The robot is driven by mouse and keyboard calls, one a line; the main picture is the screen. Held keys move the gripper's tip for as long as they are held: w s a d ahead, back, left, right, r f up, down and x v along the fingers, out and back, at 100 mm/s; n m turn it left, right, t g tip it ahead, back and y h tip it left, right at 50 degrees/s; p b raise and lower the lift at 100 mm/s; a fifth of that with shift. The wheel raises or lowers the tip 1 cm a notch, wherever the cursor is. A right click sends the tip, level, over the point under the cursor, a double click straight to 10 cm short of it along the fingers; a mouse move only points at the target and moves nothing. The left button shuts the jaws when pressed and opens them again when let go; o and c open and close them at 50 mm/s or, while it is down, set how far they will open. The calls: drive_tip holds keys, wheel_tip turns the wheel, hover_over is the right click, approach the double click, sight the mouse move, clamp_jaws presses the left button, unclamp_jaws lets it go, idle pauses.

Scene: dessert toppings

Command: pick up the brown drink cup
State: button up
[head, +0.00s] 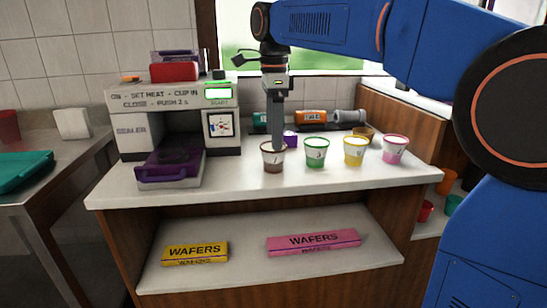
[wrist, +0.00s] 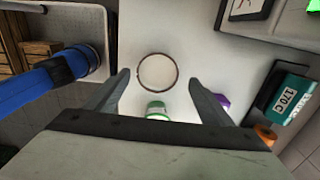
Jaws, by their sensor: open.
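The brown drink cup (head: 272,162) stands upright on the white counter, at the left end of a row of cups. In the wrist view the round brown rim of this cup (wrist: 158,73) shows with a pale inside, between and slightly beyond my fingertips. My gripper (head: 278,146) points down at the cup's top in the head view. In the wrist view my gripper (wrist: 158,78) is open, with a finger on each side and nothing held. I cannot tell whether a finger touches the cup.
A green cup (head: 317,153) stands close on the right, then a yellow cup (head: 354,151) and a pink cup (head: 395,150). A purple cup (head: 290,138) is behind. The sealer machine (head: 180,120) stands on the left. Canisters (head: 312,117) line the back.

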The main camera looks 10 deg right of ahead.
sight(274, 158)
drive_tip(key=shift+s+a+f, duration=0.1)
drive_tip(key=shift+s+f, duration=0.05)
drive_tip(key=shift+f, duration=1.15)
drive_tip(key=shift+s+f, duration=0.1)
drive_tip(key=shift+f, duration=1.2)
drive_tip(key=shift+c, duration=0.3)
